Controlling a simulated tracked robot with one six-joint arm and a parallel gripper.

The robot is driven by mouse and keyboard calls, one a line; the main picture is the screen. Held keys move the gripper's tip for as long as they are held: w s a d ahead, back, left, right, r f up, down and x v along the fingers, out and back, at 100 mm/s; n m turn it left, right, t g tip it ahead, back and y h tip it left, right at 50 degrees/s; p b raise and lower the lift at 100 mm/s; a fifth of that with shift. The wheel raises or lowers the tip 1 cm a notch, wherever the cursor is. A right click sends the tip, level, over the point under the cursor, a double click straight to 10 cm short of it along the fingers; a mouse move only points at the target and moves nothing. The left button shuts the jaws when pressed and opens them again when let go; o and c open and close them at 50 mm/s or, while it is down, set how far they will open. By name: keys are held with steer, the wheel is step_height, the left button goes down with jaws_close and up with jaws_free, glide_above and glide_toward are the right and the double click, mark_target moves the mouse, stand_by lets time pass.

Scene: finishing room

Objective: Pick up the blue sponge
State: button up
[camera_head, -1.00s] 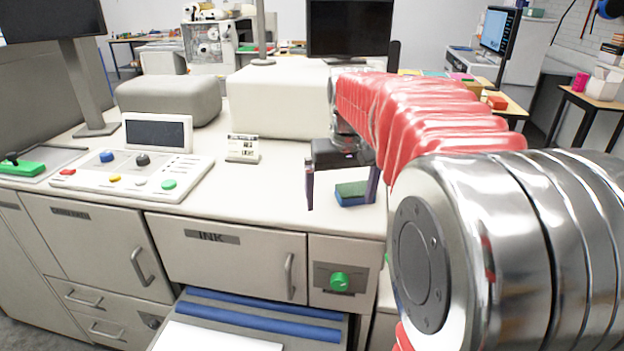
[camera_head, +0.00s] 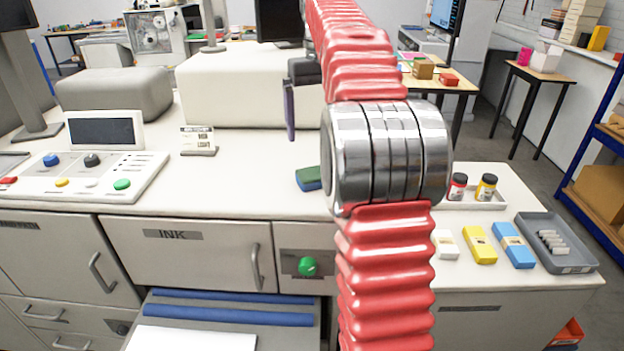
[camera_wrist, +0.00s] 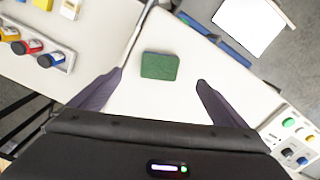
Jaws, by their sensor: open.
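The sponge (camera_head: 308,179) has a dark green top and a blue lower side. It lies flat on the white counter near its front edge, its right part hidden by my arm in the head view. My gripper (camera_wrist: 160,78) is open and empty. In the head view one dark finger (camera_head: 290,112) shows above and behind the sponge; the other is hidden by my arm.
A control panel (camera_head: 85,178) and a small sign (camera_head: 198,140) stand to the left. White, yellow (camera_head: 480,245) and blue (camera_head: 514,246) blocks and a grey tray (camera_head: 575,264) lie to the right. Jars stand in a white tray (camera_head: 484,204). Counter around the sponge is clear.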

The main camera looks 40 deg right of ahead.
stand_by(0.3)
glide_above(317, 175)
steer(key=f, duration=0.8)
steer(key=shift+s+d+f, duration=0.15)
steer(key=shift+s, duration=0.1)
steer(key=shift+f, duration=0.15)
steer(key=shift+w+f, duration=0.15)
steer(key=shift+f, duration=1.15)
steer(key=shift+w+f, duration=0.1)
steer(key=shift+f, duration=1.2)
steer(key=shift+c, duration=0.4)
steer(key=c, duration=1.1)
